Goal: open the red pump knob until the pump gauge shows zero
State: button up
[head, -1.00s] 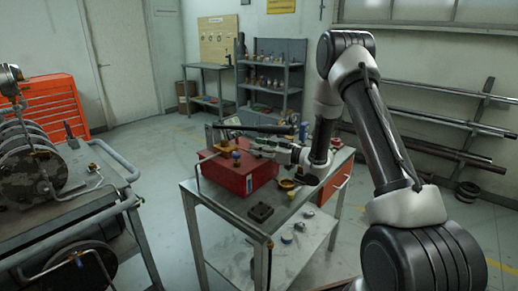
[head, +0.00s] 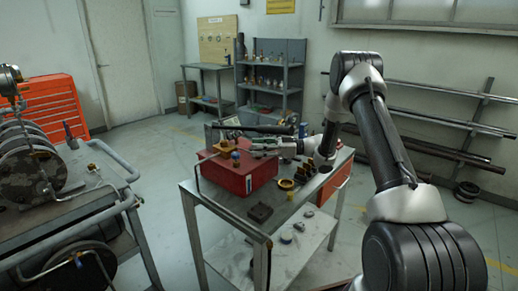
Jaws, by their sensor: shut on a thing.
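The pump is a red box (head: 238,176) on the metal cart, with a brass block (head: 226,146) on top and a long black lever (head: 255,130) above it. A small blue cap (head: 236,156) sits on its front part. My gripper (head: 257,146) reaches in from the right, just above the box at the brass block. Its jaws are shut on a small part there, at the pump knob's place. The red knob itself is hidden by the fingers or too small to make out. No pump gauge reading can be made out.
A hose-reel cart (head: 60,210) stands at left. Shelves (head: 272,75) and a pipe rack (head: 450,125) stand behind. Floor between the carts is clear.

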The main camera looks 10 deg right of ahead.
jog(key=o, duration=1)
notch_tip(320, 180, up, 10)
jog(key=shift+r, duration=0.1)
